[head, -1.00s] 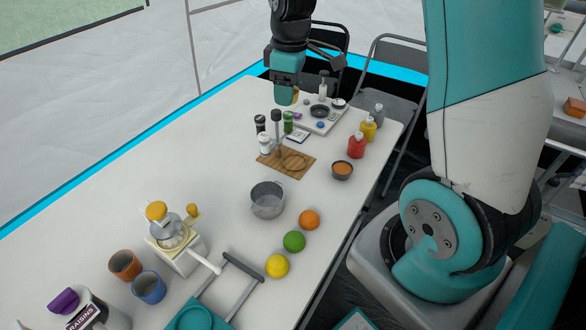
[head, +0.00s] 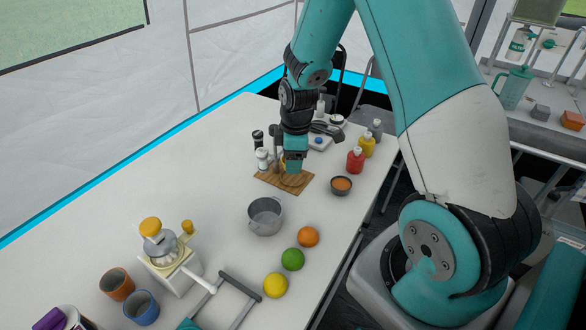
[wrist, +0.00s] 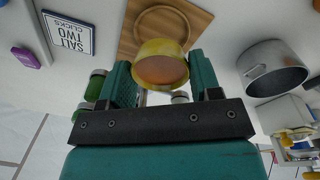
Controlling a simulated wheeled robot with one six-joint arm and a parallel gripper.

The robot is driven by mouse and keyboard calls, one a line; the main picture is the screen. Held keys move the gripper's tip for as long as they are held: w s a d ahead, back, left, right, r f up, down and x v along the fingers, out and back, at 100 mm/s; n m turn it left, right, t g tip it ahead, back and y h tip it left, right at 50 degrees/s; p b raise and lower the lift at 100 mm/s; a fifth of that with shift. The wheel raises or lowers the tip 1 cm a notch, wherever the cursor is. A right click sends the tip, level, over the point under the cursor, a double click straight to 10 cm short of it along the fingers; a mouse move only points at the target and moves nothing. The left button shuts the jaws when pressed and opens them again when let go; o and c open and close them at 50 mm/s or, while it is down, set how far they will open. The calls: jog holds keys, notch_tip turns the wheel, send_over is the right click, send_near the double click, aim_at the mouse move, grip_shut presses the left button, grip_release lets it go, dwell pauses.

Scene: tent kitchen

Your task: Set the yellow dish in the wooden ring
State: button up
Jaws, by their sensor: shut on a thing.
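My gripper (head: 294,166) is shut on the yellow dish (wrist: 160,66), which sits between the two teal fingers in the wrist view. The dish has a yellow wall and a brownish-orange face towards the camera. The wooden ring (wrist: 185,14) lies on a wooden board (head: 268,178), just beyond the dish in the wrist view, and the dish overlaps part of it. The dish appears above the board, apart from the ring; the exact height is hard to tell. In the head view my gripper hides most of the dish and ring.
Shakers (head: 262,158) stand close at the board's left edge. A bowl with orange contents (head: 341,186) is at its right, a grey pot (head: 265,216) in front. Red (head: 355,160) and yellow bottles are further right. A sign (wrist: 70,34) lies nearby.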

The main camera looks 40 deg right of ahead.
jog(key=shift+f, duration=1.9)
jog(key=shift+f, duration=0.2)
jog(key=o, duration=1)
jog(key=shift+o, duration=0.2)
jog(key=shift+r, duration=0.15)
